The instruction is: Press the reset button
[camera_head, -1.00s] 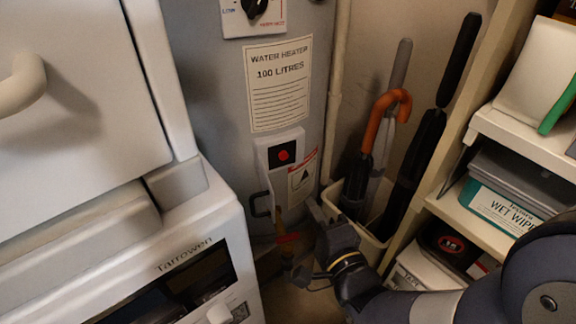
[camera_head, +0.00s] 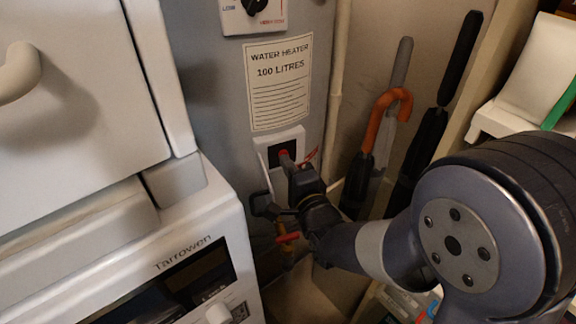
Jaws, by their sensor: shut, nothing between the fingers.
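The reset button is a small red button (camera_head: 284,153) on a black square in a white plate (camera_head: 266,145). The plate is on the front of the grey water heater (camera_head: 222,95), below its paper label (camera_head: 279,82). My gripper (camera_head: 287,162) is shut and empty. Its tip is right at the button and hides the lower right part of the black square. I cannot tell whether the tip touches the button.
A white Tarrowen appliance (camera_head: 185,222) stands close on the left. Umbrellas (camera_head: 388,120) stand to the right beside a pipe (camera_head: 337,90). A shelf (camera_head: 497,118) is at far right. A red-handled valve (camera_head: 288,238) sits below my gripper.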

